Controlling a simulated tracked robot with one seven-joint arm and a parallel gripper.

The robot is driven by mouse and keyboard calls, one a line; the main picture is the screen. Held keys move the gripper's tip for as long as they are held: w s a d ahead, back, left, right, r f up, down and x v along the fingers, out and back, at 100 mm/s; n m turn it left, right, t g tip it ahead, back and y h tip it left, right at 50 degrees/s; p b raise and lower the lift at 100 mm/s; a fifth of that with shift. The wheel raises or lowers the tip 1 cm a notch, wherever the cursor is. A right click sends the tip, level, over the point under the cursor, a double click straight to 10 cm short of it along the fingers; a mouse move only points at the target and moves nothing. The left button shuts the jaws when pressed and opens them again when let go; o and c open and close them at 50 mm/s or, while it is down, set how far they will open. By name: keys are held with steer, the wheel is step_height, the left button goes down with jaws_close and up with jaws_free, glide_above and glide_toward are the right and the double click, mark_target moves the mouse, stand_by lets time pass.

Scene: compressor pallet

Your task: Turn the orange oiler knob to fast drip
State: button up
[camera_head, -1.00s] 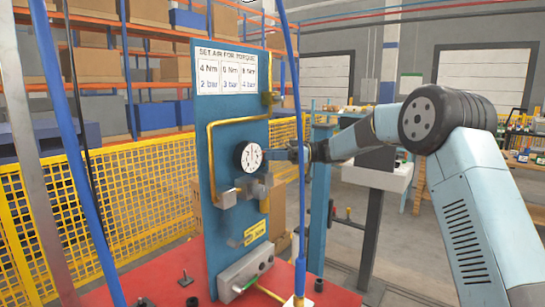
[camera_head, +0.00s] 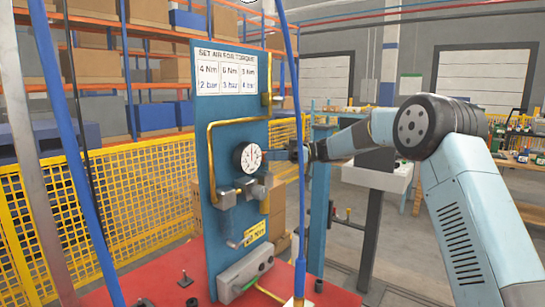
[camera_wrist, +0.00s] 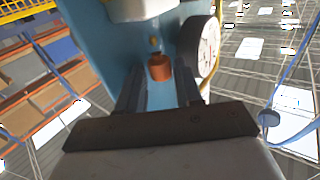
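The orange oiler knob (camera_wrist: 160,67) shows in the wrist view as a small orange-brown cylinder in front of the blue panel (camera_wrist: 100,40). My gripper (camera_wrist: 160,72) is open, with one dark finger on each side of the knob. A gap shows on both sides, and I cannot tell how deep the knob sits between the fingertips. In the head view my gripper (camera_head: 290,153) is at the panel's right side, just right of the white gauge (camera_head: 247,157). The knob cannot be made out there.
The gauge (camera_wrist: 208,48) stands close to the right finger in the wrist view. A blue hose (camera_head: 300,200) hangs in front of my gripper in the head view. Metal valve fittings (camera_head: 240,192) and a yellow pipe (camera_head: 210,150) are on the panel. A red pallet top (camera_head: 170,292) lies below.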

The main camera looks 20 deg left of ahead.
steer(key=shift+s+m+t, duration=0.15)
steer(key=shift+m+t, duration=0.15)
steer(key=m+t+y, duration=0.1)
steer(key=t, duration=0.1)
steer(key=m+t, duration=0.1)
steer(key=t, duration=0.1)
steer(key=shift+s+d+m+y, duration=0.1)
steer(key=shift+s+m+y, duration=0.2)
steer(key=shift+s+y, duration=0.1)
steer(key=shift+s+a+m+t+h, duration=0.1)
steer(key=shift+s+m+t+h, duration=0.25)
steer(key=shift+m+t, duration=1.55)
steer(key=shift+s+a+m+t+h, duration=0.1)
steer(key=shift+s+m+t+h, duration=0.15)
steer(key=shift+m+t, duration=1.65)
steer(key=shift+s+m+t+h, duration=0.35)
steer(key=shift+m+t, duration=0.45)
steer(key=shift+t, duration=2.2)
steer(key=shift+t+h, duration=0.25)
steer(key=shift+t, duration=0.05)
